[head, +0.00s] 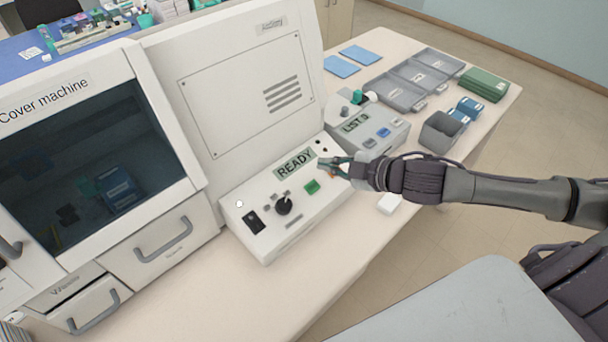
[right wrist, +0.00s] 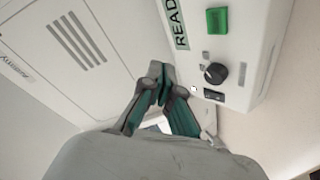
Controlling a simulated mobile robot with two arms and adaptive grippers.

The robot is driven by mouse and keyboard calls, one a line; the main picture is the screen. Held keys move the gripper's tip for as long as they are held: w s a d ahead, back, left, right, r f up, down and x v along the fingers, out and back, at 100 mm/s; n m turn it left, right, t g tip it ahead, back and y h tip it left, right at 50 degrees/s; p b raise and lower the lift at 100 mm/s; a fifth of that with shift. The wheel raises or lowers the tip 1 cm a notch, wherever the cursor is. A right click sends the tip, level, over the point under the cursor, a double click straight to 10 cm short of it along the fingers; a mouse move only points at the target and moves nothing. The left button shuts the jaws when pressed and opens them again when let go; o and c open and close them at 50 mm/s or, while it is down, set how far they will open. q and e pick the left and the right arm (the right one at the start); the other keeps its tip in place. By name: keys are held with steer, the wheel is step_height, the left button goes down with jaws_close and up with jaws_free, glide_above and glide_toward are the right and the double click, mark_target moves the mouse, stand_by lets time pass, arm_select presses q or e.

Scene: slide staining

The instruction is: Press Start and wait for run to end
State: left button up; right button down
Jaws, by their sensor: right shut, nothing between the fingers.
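The staining machine's control panel (head: 262,222) slopes toward me, and its display (head: 295,164) reads READY. A square green button (head: 312,187) sits below the display and looks unlit; any label on it is too small to read. It also shows in the right wrist view (right wrist: 217,21). A black knob (head: 284,206) and a black switch (head: 253,221) sit left of the button. My right gripper (head: 328,166) is shut and empty, over the panel's right end. Its tips are apart from the green button, up and right of it in the head view. My left gripper is out of view.
A Cover machine (head: 165,130) with a dark window stands at left. A smaller device (head: 372,128) with its own display is right of the panel. Grey trays (head: 398,92), blue mats (head: 342,66) and a grey bin (head: 440,132) lie farther right. The front bench strip is mostly clear.

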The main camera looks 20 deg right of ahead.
steer(key=b, duration=0.5)
glide_above(312, 187)
steer(key=s+d, duration=0.1)
steer(key=s, duration=0.2)
steer(key=f, duration=0.6)
steer(key=shift+w+d+f, duration=0.15)
steer(key=shift+w, duration=0.05)
steer(key=shift+w+a+f+b, duration=0.15)
steer(key=shift+w+f, duration=0.1)
steer(key=shift+f, duration=0.25)
steer(key=shift+w+a+f+b, duration=0.1)
steer(key=shift+w+f+b, duration=0.1)
steer(key=shift+f, duration=0.25)
steer(key=shift+f, duration=0.15)
steer(key=shift+w+f, duration=0.1)
steer(key=shift+f, duration=0.15)
